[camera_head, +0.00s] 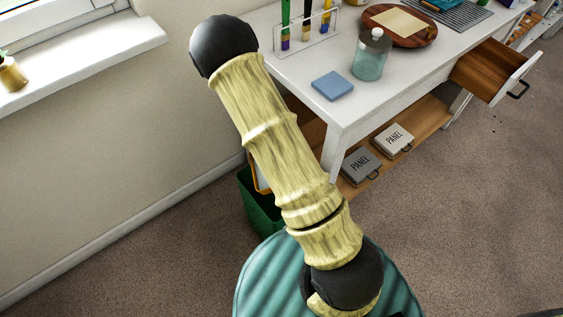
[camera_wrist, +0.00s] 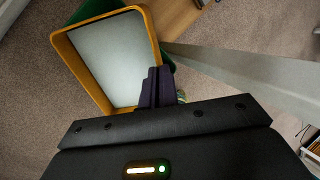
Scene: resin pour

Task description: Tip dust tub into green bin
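The dust tub (camera_wrist: 66,52) has an orange-yellow rim and shows at the upper left of the wrist view. Its inside is an even pale grey; I cannot tell whether that is dust or the bare bottom. My gripper (camera_wrist: 157,82) has its dark fingers close together at the tub's right wall and appears to hold that wall. The green bin (camera_wrist: 97,9) shows behind the tub. In the head view the green bin (camera_head: 262,212) stands on the floor by the desk, with a strip of the tub (camera_head: 258,178) above it. My arm hides most of both, and my gripper.
A white desk (camera_head: 300,85) carries a glass jar (camera_head: 368,62), a blue block (camera_head: 332,86) and a brush rack. Its drawer (camera_head: 497,72) hangs open at the right. Boxes marked PANEL (camera_head: 362,166) lie on the lower shelf. Carpet (camera_head: 470,215) is clear at the right.

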